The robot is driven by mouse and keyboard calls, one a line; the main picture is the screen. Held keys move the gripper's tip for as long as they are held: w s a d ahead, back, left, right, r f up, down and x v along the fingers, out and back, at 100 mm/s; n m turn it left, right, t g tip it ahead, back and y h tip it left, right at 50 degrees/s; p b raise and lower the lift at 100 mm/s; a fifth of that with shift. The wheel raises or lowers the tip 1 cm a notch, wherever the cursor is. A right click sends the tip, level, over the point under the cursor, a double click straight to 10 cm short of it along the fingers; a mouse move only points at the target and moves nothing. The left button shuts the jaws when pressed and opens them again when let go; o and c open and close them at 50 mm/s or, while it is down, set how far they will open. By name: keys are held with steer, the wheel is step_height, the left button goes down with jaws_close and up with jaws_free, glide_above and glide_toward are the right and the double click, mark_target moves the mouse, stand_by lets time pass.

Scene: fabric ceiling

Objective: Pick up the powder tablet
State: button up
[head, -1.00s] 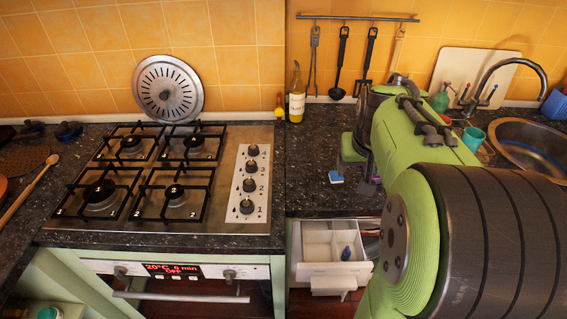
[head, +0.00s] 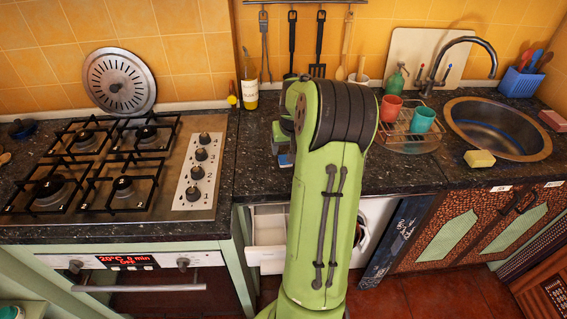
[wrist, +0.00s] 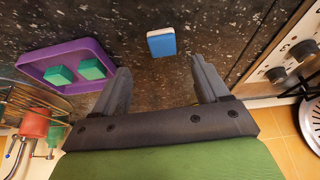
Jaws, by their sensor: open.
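The powder tablet, a small block with a blue top and a white edge (wrist: 162,42), lies on the dark speckled counter in the wrist view. It also shows in the head view (head: 286,160), beside the end of my arm. My gripper (wrist: 162,73) is open and empty. In the wrist view the tablet is beyond the fingertips, roughly in line with the gap between them, and neither finger visibly touches it. In the head view my green arm hides most of the gripper.
A purple tray (wrist: 54,62) holding green blocks lies left of the gripper in the wrist view. A wire dish rack (head: 408,137) with cups, a sink (head: 497,127) and a gas stove (head: 172,188) flank the spot. An open white drawer (head: 266,256) is below the counter.

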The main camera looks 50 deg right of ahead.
mark_target(286, 165)
steer(key=x, duration=0.3)
steer(key=b+x, duration=0.1)
steer(key=x, duration=0.3)
steer(key=shift+w+f, duration=0.2)
steer(key=shift+w, duration=0.1)
steer(key=shift+a+r, duration=0.1)
steer(key=shift+c, duration=0.9)
steer(key=c, duration=0.9)
